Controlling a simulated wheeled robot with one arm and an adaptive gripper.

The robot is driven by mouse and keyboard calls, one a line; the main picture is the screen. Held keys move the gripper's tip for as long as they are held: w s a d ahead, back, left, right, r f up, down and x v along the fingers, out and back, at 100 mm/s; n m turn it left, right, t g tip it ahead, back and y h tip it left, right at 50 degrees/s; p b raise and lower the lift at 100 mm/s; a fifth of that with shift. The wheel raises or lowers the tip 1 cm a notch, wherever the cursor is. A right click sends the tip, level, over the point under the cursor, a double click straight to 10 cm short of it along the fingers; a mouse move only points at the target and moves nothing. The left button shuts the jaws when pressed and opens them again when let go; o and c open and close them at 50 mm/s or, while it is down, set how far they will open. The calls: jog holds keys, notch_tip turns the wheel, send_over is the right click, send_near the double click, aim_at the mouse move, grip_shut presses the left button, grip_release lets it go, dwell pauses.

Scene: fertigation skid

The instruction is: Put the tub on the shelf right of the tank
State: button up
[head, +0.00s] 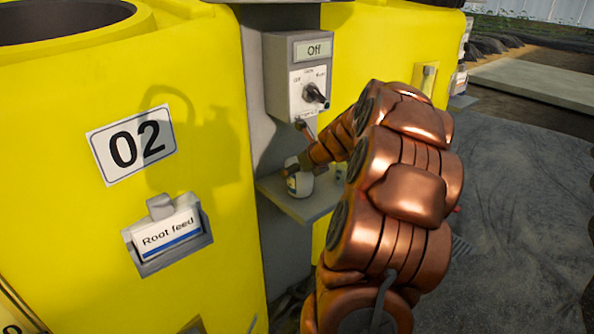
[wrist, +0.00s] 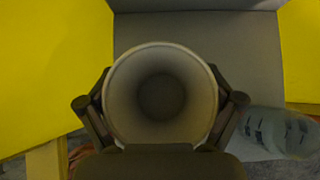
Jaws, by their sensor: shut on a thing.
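The tub (head: 303,186) is small and pale with a label, seen in the head view at the grey shelf (head: 318,206). My gripper (head: 292,172) is shut on it. In the wrist view the round, open mouth of the tub (wrist: 161,50) faces the camera, with a finger of my gripper (wrist: 160,108) on each side. I cannot tell whether its base touches the shelf. The yellow tank (head: 60,200) marked 02 stands left of the shelf. My arm hides the shelf's right part.
A clear container with dark markings (wrist: 295,135) stands close to the tub's right in the wrist view. A grey switch box (head: 283,75) reading Off hangs on the post above the shelf. Another yellow tank (head: 380,40) is behind my arm. Open floor (head: 520,190) lies right.

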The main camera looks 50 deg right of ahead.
jog(key=shift+f, duration=0.15)
jog(key=o, duration=0.9)
jog(key=p+v, duration=0.2)
jog(key=v, duration=1)
jog(key=shift+r, duration=0.25)
